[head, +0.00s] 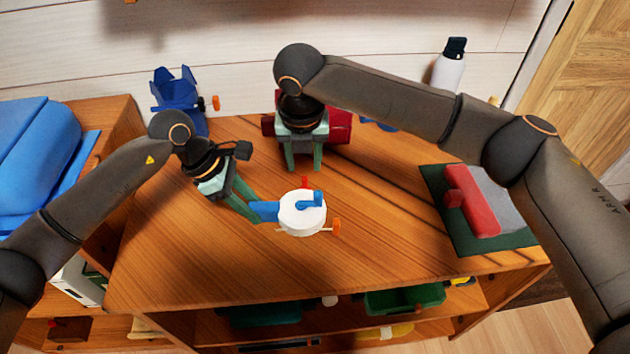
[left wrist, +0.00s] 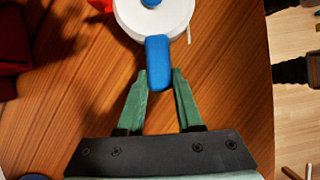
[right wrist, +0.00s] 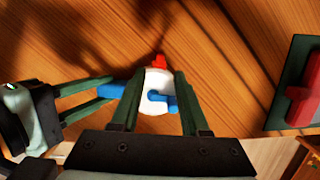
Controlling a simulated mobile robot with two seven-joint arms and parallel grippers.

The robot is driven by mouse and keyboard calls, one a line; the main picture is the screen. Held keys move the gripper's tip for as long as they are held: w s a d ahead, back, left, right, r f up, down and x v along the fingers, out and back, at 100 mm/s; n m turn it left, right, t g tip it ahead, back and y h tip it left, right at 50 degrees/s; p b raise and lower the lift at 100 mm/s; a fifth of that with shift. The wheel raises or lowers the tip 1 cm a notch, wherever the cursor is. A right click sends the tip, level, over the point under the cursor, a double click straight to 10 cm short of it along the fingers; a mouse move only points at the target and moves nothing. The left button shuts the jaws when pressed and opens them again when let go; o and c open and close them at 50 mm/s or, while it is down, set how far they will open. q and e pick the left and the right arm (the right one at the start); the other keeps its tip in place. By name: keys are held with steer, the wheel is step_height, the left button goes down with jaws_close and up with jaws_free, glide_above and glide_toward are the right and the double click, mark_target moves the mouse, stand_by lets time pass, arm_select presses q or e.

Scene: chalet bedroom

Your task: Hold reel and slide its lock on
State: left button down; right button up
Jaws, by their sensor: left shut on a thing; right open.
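The reel is a white round drum (head: 302,216) with a blue crank (head: 312,200) on top and a blue handle (head: 264,211). It is at the middle of the wooden tabletop. A small red tab (head: 304,182) shows at its back and an orange piece (head: 336,226) at its right; I cannot tell which is the lock. My left gripper (head: 256,211) is shut on the handle from the left; the handle also shows in the left wrist view (left wrist: 158,62). My right gripper (head: 304,168) is open and empty, behind and above the reel, its fingers pointing down. The red tab shows between its fingers in the right wrist view (right wrist: 159,62).
A blue holder (head: 175,90) with an orange knob stands at the back left. A red object (head: 340,125) is behind my right gripper. A white bottle (head: 448,75) stands at the back right. A green mat (head: 455,235) with a red block (head: 471,200) lies right. The front tabletop is clear.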

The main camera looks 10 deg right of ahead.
mark_target(305, 179)
steer(key=shift+w+f, duration=0.2)
steer(key=shift+f, duration=0.85)
steer(key=shift+w+f, duration=0.25)
steer(key=shift+f, duration=0.85)
steer(key=shift+w+f, duration=0.2)
steer(key=shift+f, duration=0.85)
steer(key=shift+c, duration=0.2)
jaws_close()
steer(key=shift+d, duration=0.1)
